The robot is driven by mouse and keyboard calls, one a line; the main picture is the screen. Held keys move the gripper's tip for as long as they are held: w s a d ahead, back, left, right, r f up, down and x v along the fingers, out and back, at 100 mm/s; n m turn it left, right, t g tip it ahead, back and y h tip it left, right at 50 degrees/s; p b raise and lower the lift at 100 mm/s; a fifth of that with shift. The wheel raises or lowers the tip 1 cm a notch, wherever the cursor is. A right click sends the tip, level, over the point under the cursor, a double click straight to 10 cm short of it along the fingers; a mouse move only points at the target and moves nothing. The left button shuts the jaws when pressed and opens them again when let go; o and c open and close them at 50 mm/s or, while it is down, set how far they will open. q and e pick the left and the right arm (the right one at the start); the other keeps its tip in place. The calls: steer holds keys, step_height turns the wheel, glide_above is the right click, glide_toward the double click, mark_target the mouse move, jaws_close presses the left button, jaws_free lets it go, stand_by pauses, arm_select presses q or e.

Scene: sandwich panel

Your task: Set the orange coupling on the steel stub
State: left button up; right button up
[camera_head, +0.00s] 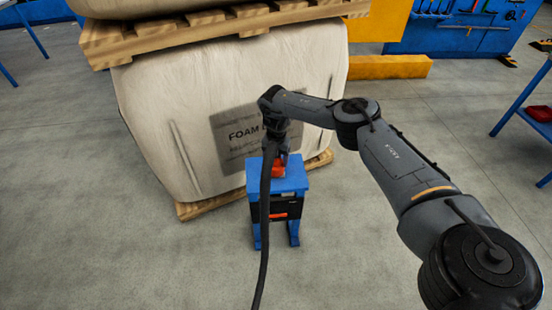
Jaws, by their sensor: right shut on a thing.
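My right gripper (281,158) points down over the top of a small blue stand (289,185). It is shut on the orange coupling (278,171), which shows as a small orange-red patch low at the fingers, close to the stand's top. I cannot tell whether the coupling touches anything below it. I cannot make out the steel stub; the gripper, the coupling and a black hose cover part of the stand's top. My left gripper is out of the picture.
An orange piece (278,216) shows on the stand's dark front. A large foam bale (190,130) on a pallet stands close behind.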

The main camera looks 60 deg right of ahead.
steer(key=shift+f, duration=0.15)
steer(key=o, duration=1.2)
